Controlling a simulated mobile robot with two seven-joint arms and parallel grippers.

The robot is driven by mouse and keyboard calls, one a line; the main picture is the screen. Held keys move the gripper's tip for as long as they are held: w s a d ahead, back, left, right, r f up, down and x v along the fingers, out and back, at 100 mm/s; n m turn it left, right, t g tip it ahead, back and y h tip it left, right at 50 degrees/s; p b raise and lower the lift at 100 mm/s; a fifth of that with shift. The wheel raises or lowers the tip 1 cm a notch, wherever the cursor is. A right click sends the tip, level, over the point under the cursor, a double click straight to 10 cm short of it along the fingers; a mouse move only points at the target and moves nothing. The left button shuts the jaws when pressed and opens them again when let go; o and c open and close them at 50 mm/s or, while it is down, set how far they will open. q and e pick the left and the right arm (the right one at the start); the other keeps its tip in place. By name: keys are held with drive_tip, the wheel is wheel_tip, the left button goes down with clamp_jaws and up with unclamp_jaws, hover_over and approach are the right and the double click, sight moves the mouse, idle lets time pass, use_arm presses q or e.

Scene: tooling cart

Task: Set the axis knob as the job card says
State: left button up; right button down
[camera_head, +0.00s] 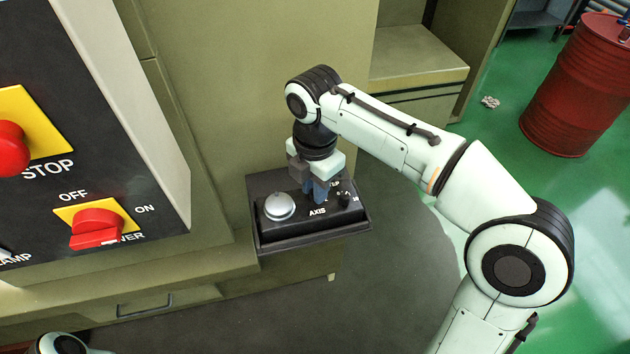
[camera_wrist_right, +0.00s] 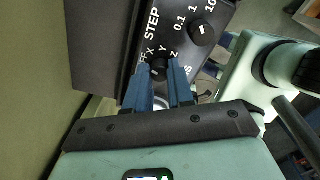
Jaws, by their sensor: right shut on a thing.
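The black axis knob (camera_wrist_right: 159,66) sits between the blue fingers of my right gripper (camera_wrist_right: 160,72), in the right wrist view. The gripper is shut on the knob. Around it are the marks X, Y, Z and a partly hidden OFF. A small pale mark shows on the knob, but I cannot tell for sure which letter it points to. In the head view my right gripper (camera_head: 317,192) reaches down onto the small dark control box (camera_head: 310,232), above the word AXIS, and hides the knob. No job card is in view. My left gripper is not in view.
The step knob (camera_wrist_right: 201,32) is close beside the right gripper. A silver round dial (camera_head: 279,206) is on the box's left. A large panel with a red stop button (camera_head: 10,135) and power switch (camera_head: 96,228) stands left. A red drum (camera_head: 575,85) stands far right.

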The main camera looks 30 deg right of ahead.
drive_tip(key=m+p, duration=0.1)
drive_tip(key=m, duration=0.5)
drive_tip(key=shift+m+p, duration=0.3)
drive_tip(key=shift+p, duration=0.1)
drive_tip(key=m, duration=0.3)
drive_tip(key=shift+p, duration=0.3)
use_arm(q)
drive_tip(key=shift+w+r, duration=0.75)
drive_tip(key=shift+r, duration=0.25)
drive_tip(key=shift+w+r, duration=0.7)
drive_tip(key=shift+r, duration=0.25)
use_arm(e)
drive_tip(key=shift+m, duration=1.5)
drive_tip(key=c, duration=1)
unclamp_jaws()
